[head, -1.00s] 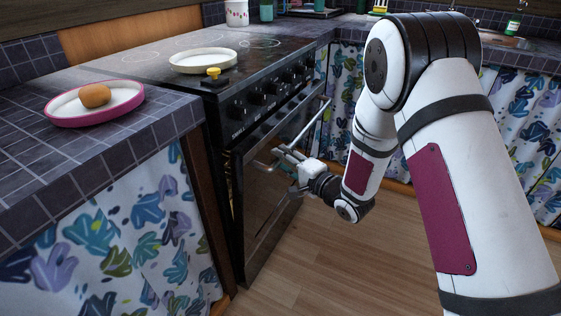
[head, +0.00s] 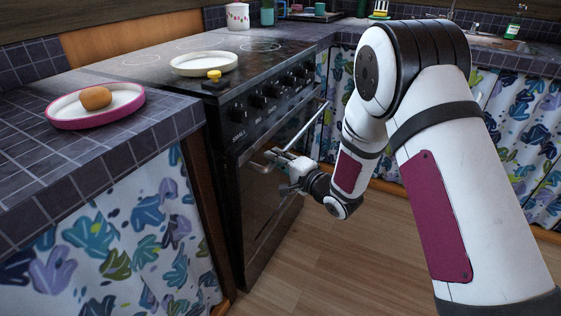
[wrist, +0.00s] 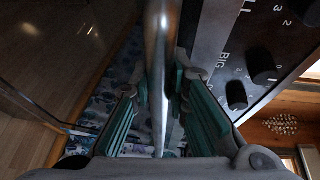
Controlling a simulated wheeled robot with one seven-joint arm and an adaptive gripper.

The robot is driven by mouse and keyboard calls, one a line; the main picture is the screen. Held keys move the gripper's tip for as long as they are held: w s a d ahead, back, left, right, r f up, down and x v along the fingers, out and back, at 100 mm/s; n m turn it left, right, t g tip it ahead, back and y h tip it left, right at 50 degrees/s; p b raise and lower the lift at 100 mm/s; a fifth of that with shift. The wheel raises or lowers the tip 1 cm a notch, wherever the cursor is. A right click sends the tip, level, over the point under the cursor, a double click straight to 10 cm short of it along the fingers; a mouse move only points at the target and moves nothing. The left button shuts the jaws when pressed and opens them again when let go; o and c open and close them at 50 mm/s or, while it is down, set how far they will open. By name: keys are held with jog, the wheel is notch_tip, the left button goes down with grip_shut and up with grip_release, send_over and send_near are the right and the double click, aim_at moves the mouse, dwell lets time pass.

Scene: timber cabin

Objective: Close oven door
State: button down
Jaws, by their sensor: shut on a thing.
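The black oven (head: 262,105) stands left of centre in the head view, with its dark glass door (head: 262,215) below the knobs. The door looks almost flush with the front; I cannot tell whether a small gap is left. Its metal handle bar (head: 318,116) runs along the upper edge. My gripper (head: 282,163) is at the near end of this bar. In the wrist view, the bar (wrist: 157,40) runs between the two teal-padded fingers of my gripper (wrist: 160,100), which are shut on it.
A white plate (head: 204,64) and a small yellow-topped item (head: 214,76) are on the stovetop. A pink-rimmed plate (head: 62,118) with a brown round item (head: 96,97) is on the left counter (head: 30,165). Wooden floor (head: 330,260) in front of the oven is clear.

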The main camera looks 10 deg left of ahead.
jog(key=shift+w+a+r, duration=0.1)
jog(key=shift+w+a, duration=0.15)
jog(key=shift+a, duration=0.35)
jog(key=shift+w+a+r, duration=0.1)
jog(key=shift+w+a, duration=0.1)
jog(key=shift+a, duration=0.45)
jog(key=shift+w+a+r, duration=0.1)
jog(key=shift+w+a, duration=0.15)
jog(key=shift+a, duration=0.35)
jog(key=c, duration=1.5)
grip_release()
jog(key=shift+a, duration=0.15)
jog(key=shift+c, duration=0.2)
jog(key=shift+s+d, duration=0.3)
jog(key=shift+d, duration=0.25)
send_near(261, 152)
jog(key=v, duration=0.2)
jog(key=shift+s+d, duration=0.15)
jog(key=shift+d, duration=0.3)
